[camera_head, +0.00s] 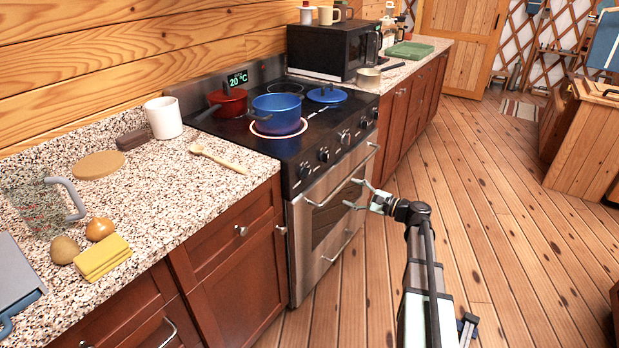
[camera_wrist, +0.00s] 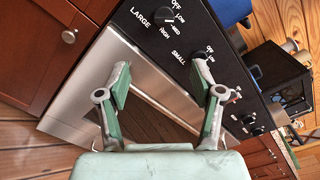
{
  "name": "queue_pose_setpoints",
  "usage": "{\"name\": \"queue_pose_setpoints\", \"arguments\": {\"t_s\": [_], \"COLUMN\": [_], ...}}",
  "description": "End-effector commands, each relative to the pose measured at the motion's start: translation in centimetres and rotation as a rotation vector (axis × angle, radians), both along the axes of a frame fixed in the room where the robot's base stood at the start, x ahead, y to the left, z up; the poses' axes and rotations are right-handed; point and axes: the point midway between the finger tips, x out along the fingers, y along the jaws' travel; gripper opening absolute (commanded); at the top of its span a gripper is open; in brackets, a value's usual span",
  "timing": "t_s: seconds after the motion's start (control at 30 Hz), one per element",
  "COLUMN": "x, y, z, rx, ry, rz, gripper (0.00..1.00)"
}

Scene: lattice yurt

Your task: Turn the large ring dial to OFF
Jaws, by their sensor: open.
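The dial labelled LARGE (camera_wrist: 167,18) is a dark round knob on the stove's black front panel, at the top of the wrist view. OFF, LOW, MED and HIGH are printed around it; I cannot tell clearly which mark it points to. A second dial, labelled SMALL (camera_wrist: 201,54), sits to its right. In the head view the leftmost knob (camera_head: 303,171) appears to be the LARGE one. My gripper (camera_head: 356,194) is open and empty in front of the oven door, apart from the dials. Its two fingers (camera_wrist: 160,78) are spread in the wrist view.
A blue pot (camera_head: 277,113) stands on a lit ring. A red pot (camera_head: 228,102) and a blue lid (camera_head: 327,95) are also on the cooktop. The oven handle (camera_head: 341,177) juts out below the dials. The left counter (camera_head: 190,190) holds several items. The wooden floor (camera_head: 480,200) is open.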

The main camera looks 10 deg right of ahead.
Motion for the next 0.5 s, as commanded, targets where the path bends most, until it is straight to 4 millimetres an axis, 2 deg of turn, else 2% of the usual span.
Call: {"name": "queue_pose_setpoints", "arguments": {"t_s": [0.07,0.27,0.5], "x": [0.1,0.9,3.8], "y": [0.0,0.9,3.7], "z": [0.7,0.6,0.6], "rx": [0.060,0.075,0.072], "ry": [0.013,0.035,0.035], "rz": [-0.005,-0.003,-0.001], "gripper": [0.67,0.67,0.67]}}
